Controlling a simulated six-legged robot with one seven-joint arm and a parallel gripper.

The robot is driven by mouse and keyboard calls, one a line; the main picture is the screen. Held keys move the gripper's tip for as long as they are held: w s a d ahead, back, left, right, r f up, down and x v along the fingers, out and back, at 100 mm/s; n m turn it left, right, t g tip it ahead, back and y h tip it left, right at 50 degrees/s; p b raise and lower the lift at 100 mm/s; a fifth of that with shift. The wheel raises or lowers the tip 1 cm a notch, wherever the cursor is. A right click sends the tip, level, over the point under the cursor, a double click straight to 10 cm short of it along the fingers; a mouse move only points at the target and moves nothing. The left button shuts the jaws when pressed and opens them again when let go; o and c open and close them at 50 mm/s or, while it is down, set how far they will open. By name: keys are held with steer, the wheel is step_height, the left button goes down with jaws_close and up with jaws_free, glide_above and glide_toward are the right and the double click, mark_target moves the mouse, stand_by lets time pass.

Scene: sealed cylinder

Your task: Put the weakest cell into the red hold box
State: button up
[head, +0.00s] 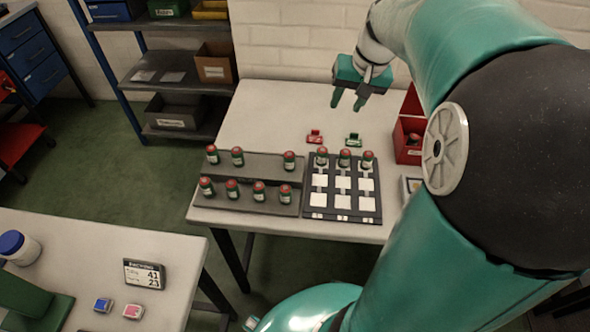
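Several small cells with red caps, dark bodies and white labels stand in view. Three stand in the back row of the grey stepped rack, one of them this cell (289,160). Several more stand in its front row, such as this cell (232,189). Three others, such as this cell (344,158), stand along the back of the dark grid tray (342,213). I cannot tell which is weakest. The red hold box (407,154) stands right of the tray, partly behind my arm; something red-topped shows inside. My gripper (348,104) hangs above the table behind the tray, fingers apart, empty.
The grey rack (250,203) fills the table's front left. A red clip-like piece (315,137) and a green one (353,140) lie behind the tray. The table's back left is clear.

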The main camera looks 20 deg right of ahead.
steer(key=s+a+n+t, duration=0.1)
steer(key=s+a+n, duration=0.1)
steer(key=s+a, duration=0.5)
steer(key=s+a+n+t+h, duration=0.1)
steer(key=s+a+n, duration=0.2)
steer(key=s+a, duration=0.4)
steer(key=a, duration=0.5)
steer(key=shift+a+r+t, duration=0.15)
steer(key=shift+r+t, duration=0.15)
steer(key=shift+r, duration=0.05)
steer(key=shift+s, duration=0.1)
